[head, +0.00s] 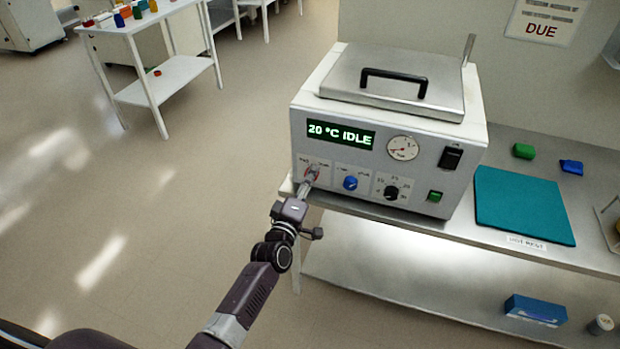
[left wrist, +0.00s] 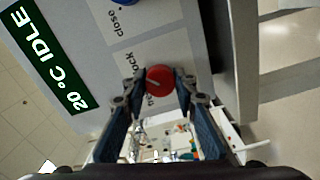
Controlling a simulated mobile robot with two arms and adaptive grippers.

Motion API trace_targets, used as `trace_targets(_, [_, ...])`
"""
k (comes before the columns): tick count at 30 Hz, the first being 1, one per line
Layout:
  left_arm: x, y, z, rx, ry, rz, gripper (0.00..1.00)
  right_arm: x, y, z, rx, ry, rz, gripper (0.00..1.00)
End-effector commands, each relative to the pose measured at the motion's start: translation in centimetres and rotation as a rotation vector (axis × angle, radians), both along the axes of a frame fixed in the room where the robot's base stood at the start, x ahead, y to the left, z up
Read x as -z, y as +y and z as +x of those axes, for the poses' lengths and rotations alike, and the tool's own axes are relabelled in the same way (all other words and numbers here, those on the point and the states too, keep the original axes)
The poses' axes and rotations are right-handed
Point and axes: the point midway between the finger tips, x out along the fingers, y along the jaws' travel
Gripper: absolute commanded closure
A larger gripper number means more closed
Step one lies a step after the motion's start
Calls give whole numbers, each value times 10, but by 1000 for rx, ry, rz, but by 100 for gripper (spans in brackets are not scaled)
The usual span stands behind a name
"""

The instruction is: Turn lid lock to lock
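The lid lock is a red knob (left wrist: 159,78) at the left of the white bath unit's front panel (head: 375,165). In the head view it is mostly hidden behind my left gripper (head: 311,174). In the left wrist view, the fingertips of my left gripper (left wrist: 161,74) sit close on both sides of the knob and appear shut on it. Part of a label reading "ock" shows beside the knob; its pointer direction is unclear. The metal lid (head: 395,82) with its black handle (head: 394,77) lies down on top. My right gripper is not in view.
Right of the red knob are a blue knob (head: 350,183), a black knob (head: 391,192), a gauge (head: 402,148) and a display (head: 341,134) reading "20 °C IDLE". A teal mat (head: 522,207) lies on the bench at right.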

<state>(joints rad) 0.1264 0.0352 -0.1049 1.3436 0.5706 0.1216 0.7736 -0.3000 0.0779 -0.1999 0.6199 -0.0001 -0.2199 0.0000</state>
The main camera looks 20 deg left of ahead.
Motion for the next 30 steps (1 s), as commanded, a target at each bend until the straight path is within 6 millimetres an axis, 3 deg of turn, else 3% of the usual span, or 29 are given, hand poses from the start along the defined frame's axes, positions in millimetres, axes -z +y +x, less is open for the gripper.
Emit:
trace_targets(5, [2,0,-1,1,3,1,56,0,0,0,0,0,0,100])
trace_targets(17, [2,0,-9,0,2,-1,56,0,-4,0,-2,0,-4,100])
trace_targets(30, [2,3,-88,1,4,0,56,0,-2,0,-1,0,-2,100])
